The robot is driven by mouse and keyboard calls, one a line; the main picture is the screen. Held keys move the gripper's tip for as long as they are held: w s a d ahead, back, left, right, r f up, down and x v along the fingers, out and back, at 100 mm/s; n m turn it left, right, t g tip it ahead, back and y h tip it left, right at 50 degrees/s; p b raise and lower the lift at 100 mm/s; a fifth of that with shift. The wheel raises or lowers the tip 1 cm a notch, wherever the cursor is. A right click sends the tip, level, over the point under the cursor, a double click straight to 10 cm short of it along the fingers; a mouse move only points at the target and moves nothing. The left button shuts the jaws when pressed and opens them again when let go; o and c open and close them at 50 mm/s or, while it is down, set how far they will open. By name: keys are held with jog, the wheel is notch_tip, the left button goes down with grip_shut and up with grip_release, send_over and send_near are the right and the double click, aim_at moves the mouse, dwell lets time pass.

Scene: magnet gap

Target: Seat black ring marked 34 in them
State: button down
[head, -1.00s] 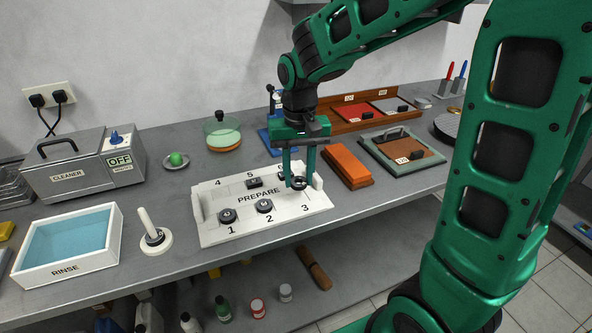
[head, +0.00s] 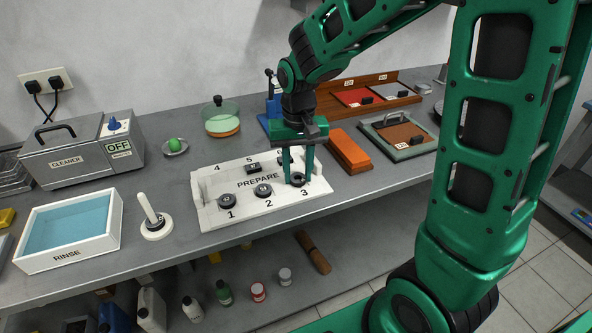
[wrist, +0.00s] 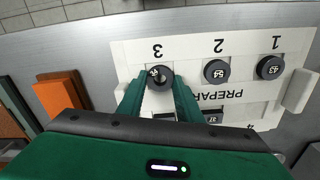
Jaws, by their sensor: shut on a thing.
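My gripper (head: 299,180) points down over the white PREPARE tray (head: 207,214), its fingers on either side of a black ring (head: 298,179) at spot 3. In the wrist view the fingertips close on this ring (wrist: 160,76), which has a pale mark I cannot read for sure. It sits at or just above spot 3; contact with the tray is unclear. Two other black rings stand at spot 1 (head: 227,201) and spot 2 (head: 263,190). A dark block (head: 252,168) lies at spot 5. Another dark piece behind the fingers is mostly hidden.
A white post on a round base (head: 156,227) and the RINSE basin (head: 67,236) stand left. The CLEANER box (head: 75,165) and a lidded glass dish (head: 221,120) are behind. An orange block (head: 349,150) and a grey-framed tray (head: 398,136) stand right of the PREPARE tray.

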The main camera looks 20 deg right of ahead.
jog(key=shift+f, duration=0.1)
jog(key=c, duration=1.2)
grip_release()
jog(key=shift+s, duration=0.1)
jog(key=shift+d+f, duration=0.1)
jog(key=shift+c, duration=0.9)
jog(key=o, duration=0.6)
jog(key=shift+s, duration=0.1)
jog(key=shift+o, duration=0.2)
